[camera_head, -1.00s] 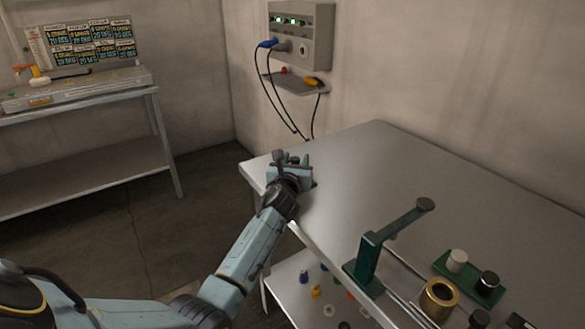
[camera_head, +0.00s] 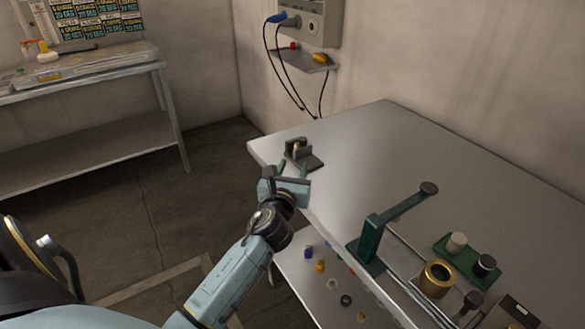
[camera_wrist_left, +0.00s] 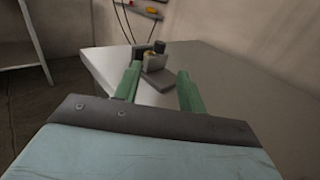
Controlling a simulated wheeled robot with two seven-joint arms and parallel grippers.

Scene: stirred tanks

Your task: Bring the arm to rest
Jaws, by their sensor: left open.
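My left gripper (camera_head: 292,170) is over the near left corner area of the steel table, with its two green fingers apart and nothing between them. In the left wrist view its fingers (camera_wrist_left: 157,88) are spread, and a small dark grey fixture (camera_wrist_left: 152,62) with a brass-coloured part stands beyond them on the table. The same fixture (camera_head: 301,152) shows in the head view near the table's far left corner, just past the fingertips and apart from them as far as I can see. My right gripper is not in view.
The steel table (camera_head: 390,150) has wide free room in its middle. A green lever press (camera_head: 372,240), a brass cup (camera_head: 436,279) and a green tray (camera_head: 456,262) stand at its near right. A wall box (camera_head: 312,20) with cables hangs behind. A shelf below holds small coloured parts.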

